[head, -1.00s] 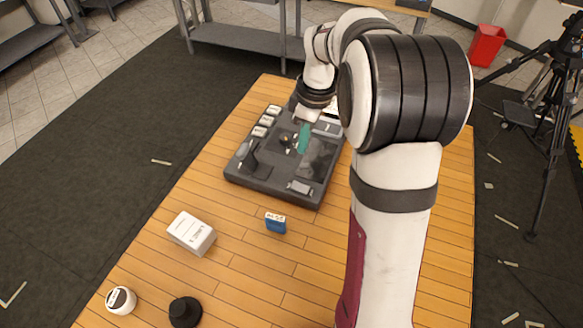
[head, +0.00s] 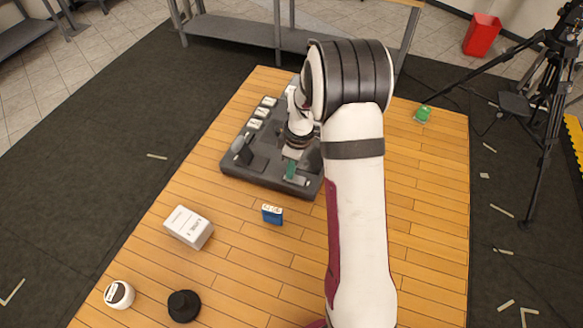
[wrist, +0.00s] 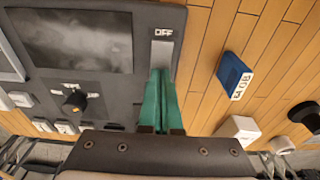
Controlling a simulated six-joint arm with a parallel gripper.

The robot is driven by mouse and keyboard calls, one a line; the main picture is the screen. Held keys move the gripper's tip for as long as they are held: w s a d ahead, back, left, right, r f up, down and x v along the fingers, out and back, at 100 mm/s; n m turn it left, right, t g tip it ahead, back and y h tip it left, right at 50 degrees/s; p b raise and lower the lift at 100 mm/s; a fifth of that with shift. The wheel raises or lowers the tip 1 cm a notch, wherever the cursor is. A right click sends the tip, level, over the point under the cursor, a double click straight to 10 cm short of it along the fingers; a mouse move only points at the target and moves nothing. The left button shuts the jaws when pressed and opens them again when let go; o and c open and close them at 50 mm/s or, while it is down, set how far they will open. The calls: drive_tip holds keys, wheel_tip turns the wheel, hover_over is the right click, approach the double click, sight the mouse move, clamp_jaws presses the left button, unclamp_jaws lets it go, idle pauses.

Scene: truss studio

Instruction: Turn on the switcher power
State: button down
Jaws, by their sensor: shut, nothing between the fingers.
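The switcher is a dark grey console (head: 232,170) lying on the wooden table, with a dark screen, a knob (wrist: 74,101) and several white buttons. Its power switch (wrist: 162,50) is a light grey plate near the console's edge in the wrist view, with the label "OFF" (wrist: 163,32) beside it. My gripper (wrist: 161,72) has green fingers that are shut together and empty. Their tips overlap the plate's lower end in the wrist view; I cannot tell whether they touch it. In the head view my gripper (head: 290,178) points down over the console's near part.
A blue box (head: 272,214), a white box (head: 189,227), a white round jar (head: 119,294) and a black round object (head: 184,306) stand on the table. A small green object (head: 423,114) is at the far right. My arm hides the console's right side. Bare table lies on the right.

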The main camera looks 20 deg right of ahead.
drive_tip(key=shift+f, duration=0.2)
idle(0.4)
drive_tip(key=shift+s+d+r, duration=0.3)
drive_tip(key=shift+s+d, duration=0.2)
wheel_tip(320, 180, up, 14)
drive_tip(key=w+a, duration=0.1)
idle(0.4)
drive_tip(key=shift+w+a, duration=0.1)
